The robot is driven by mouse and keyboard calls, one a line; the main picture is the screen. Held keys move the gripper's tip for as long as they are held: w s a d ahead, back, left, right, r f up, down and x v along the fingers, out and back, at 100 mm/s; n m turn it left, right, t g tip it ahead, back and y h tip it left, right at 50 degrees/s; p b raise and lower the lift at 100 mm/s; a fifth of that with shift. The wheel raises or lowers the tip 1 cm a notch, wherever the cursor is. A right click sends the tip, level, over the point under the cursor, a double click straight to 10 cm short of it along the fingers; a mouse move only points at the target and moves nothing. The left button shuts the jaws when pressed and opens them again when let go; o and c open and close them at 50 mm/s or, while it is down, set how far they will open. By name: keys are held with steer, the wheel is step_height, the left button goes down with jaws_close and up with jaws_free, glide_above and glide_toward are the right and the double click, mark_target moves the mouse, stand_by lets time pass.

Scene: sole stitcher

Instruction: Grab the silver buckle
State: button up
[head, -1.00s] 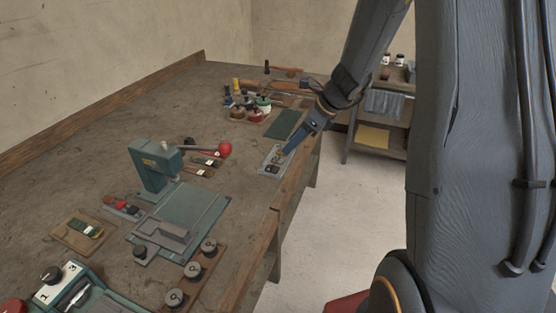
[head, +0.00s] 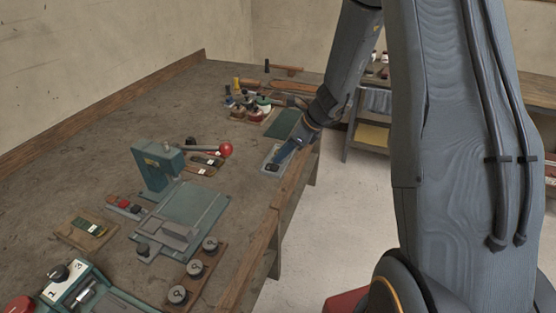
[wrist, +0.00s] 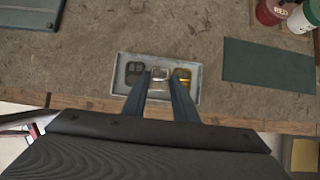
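The silver buckle (wrist: 160,74) lies in the middle of a shallow grey tray (wrist: 122,92), between a dark buckle (wrist: 134,72) on the left and a gold buckle (wrist: 183,76) on the right. My gripper (wrist: 160,80) is pointed into the tray, with one finger on each side of the silver buckle. The fingers are apart; whether they touch the buckle I cannot tell. In the head view my gripper (head: 278,161) reaches down to the tray (head: 266,170) near the bench's right edge and hides most of the buckles.
A dark green mat (wrist: 268,66) lies right of the tray, with a red jar (wrist: 272,10) and a white jar (wrist: 304,16) behind it. In the head view a green press (head: 158,165) with a red-knobbed lever stands left of the tray. The bench edge (head: 292,190) is close.

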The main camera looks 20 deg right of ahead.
steer(key=shift+s+a+f, duration=0.1)
steer(key=shift+s+f, duration=0.2)
steer(key=shift+f, duration=0.05)
steer(key=shift+c, duration=0.6)
